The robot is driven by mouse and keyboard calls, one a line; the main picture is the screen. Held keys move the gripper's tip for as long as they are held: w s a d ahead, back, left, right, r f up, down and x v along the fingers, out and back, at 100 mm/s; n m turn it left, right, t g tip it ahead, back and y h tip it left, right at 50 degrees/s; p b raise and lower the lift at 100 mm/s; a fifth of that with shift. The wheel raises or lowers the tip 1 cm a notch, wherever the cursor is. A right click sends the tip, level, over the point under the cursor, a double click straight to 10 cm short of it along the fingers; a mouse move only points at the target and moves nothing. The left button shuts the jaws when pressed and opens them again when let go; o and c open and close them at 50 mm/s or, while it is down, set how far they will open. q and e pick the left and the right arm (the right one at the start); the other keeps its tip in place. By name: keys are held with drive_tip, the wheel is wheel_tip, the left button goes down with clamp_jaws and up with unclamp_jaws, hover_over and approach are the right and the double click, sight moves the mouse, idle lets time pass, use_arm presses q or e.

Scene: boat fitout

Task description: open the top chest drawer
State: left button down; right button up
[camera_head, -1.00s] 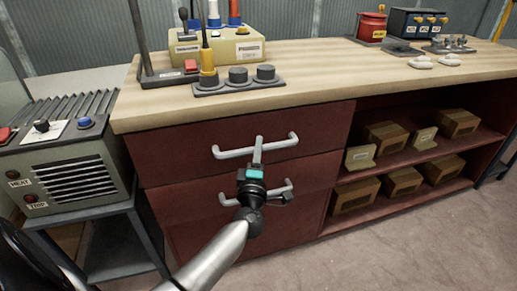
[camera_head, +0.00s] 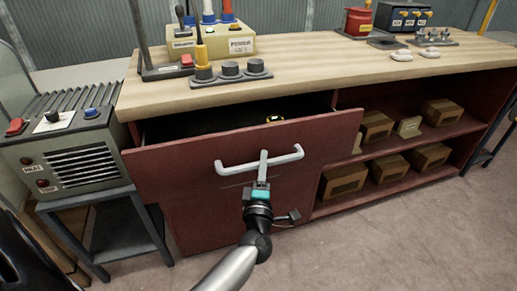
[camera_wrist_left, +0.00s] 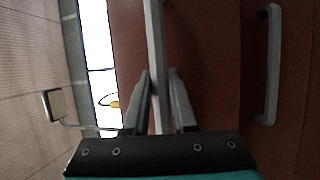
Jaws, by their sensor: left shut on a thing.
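The top chest drawer (camera_head: 180,182) is dark red and stands pulled out from under the wooden worktop. My left gripper (camera_head: 263,162) is shut on the grey bar handle (camera_head: 232,168) of this drawer. In the left wrist view the handle bar (camera_wrist_left: 155,50) runs between the two fingers (camera_wrist_left: 160,100). A second handle (camera_wrist_left: 271,65) shows at the right of that view, on the front below. My right gripper is not in view.
The worktop (camera_head: 300,68) carries a socket block, a power box and other gear. Open shelves (camera_head: 440,133) with several brown boxes are right of the drawer. A grey heater unit (camera_head: 70,158) on a stand is close at left. The floor (camera_head: 400,235) in front is clear.

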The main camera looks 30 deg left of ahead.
use_arm(q)
drive_tip(key=s+d+p, duration=0.2)
drive_tip(key=s+d, duration=0.7)
drive_tip(key=d, duration=0.1)
drive_tip(key=shift+d+p, duration=0.3)
drive_tip(key=shift+d, duration=0.05)
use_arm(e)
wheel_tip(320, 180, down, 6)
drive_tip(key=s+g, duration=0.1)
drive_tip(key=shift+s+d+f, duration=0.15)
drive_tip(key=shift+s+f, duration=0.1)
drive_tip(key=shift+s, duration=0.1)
use_arm(q)
drive_tip(key=c, duration=0.7)
unclamp_jaws()
drive_tip(key=shift+c, duration=0.2)
drive_tip(key=shift+s+f, duration=0.1)
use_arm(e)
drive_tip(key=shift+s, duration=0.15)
